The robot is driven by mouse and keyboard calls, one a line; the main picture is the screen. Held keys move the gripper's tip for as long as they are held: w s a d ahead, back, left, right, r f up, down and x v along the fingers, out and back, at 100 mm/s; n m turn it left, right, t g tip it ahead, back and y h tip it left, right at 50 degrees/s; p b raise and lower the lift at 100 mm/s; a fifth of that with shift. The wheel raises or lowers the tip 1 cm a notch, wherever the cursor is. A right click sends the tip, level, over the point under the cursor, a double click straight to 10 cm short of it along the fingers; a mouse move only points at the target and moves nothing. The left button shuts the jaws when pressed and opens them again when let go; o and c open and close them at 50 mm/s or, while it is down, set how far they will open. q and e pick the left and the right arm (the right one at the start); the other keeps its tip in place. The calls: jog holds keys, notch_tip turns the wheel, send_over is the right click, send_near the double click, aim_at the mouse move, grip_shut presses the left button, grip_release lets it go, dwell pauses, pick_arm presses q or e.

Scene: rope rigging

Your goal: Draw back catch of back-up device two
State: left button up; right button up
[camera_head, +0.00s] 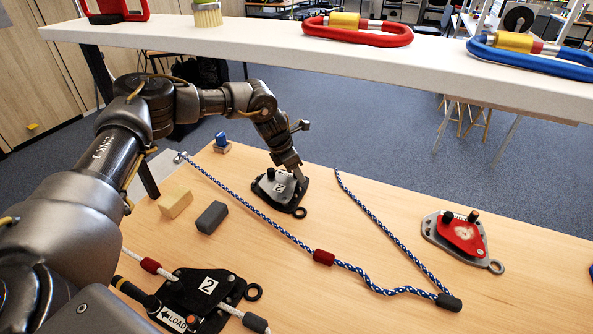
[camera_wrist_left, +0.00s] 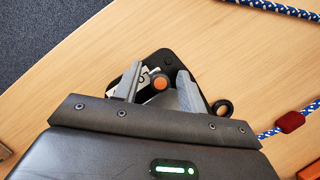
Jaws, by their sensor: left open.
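A small black back-up device marked 2 (camera_head: 275,187) lies on the wooden table, with a ring at its near right corner. It also shows in the left wrist view (camera_wrist_left: 153,62), partly hidden by my fingers. My left gripper (camera_head: 297,177) reaches down over its right side. In the left wrist view my left gripper (camera_wrist_left: 158,82) is open, with a finger on either side of a dark knob with an orange end (camera_wrist_left: 160,82). I cannot tell whether either finger touches the knob. My right gripper is not in view.
A larger black device (camera_head: 195,297), also marked 2, with a LOAD arrow lies at the front left. A red-topped device (camera_head: 462,235) lies at right. A blue-white rope (camera_head: 262,217) crosses the table. Two blocks lie left. A white shelf (camera_head: 240,37) spans behind, holding carabiners.

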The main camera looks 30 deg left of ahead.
pick_arm(q)
jog(key=shift+f, duration=0.1)
jog(key=shift+c, duration=0.3)
grip_shut()
jog(key=shift+w, duration=0.95)
jog(key=shift+c, duration=1.9)
grip_release()
jog(key=shift+w+r, duration=0.1)
jog(key=shift+r, duration=0.1)
jog(key=o, duration=0.4)
jog(key=shift+w+f, duration=0.1)
jog(key=shift+f, duration=0.1)
jog(key=shift+o, duration=0.2)
